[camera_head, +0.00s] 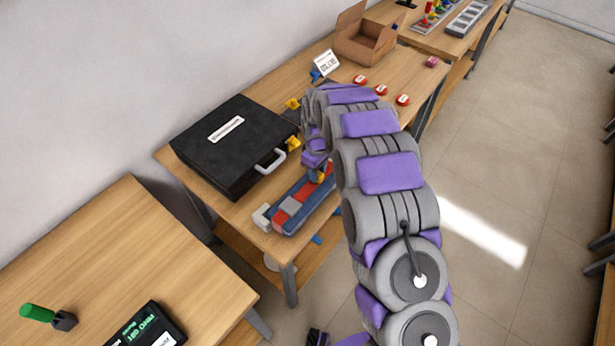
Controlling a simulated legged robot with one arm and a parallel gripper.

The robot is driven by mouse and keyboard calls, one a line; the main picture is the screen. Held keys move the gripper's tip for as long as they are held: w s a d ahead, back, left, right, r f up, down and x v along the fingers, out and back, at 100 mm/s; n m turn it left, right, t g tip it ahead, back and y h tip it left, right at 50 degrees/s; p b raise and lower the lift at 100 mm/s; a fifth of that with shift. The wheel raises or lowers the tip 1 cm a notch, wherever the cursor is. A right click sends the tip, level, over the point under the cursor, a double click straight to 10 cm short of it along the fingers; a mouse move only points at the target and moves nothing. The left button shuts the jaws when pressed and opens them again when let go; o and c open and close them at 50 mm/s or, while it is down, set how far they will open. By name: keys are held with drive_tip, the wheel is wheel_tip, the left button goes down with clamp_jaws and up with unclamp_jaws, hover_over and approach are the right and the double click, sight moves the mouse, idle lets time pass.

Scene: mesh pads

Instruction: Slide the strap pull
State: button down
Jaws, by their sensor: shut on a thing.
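A long blue block (309,211) with red and grey parts lies on the near side of the middle table and looks like the strap piece. Its near end has a light grey part (262,217). My gripper (319,173) is over the far end of this block, low and close to it. It is shut on a small part there, which I take to be the strap pull; my fingers and arm mostly hide it. A small yellow-orange patch shows at the fingers. My arm hides the far end of the block.
A black case (228,146) with a grey handle (270,161) lies just left of the block. Red discs (402,100), a white card (326,64) and a cardboard box (365,38) are farther back. A nearer table (120,250) stands at lower left, across a gap.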

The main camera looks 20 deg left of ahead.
drive_tip(key=shift+w+d, duration=0.15)
drive_tip(key=shift+w, duration=0.25)
drive_tip(key=c, duration=0.8)
unclamp_jaws()
wheel_tip(320, 180, up, 17)
drive_tip(key=p, duration=0.2)
drive_tip(key=shift+r, duration=0.15)
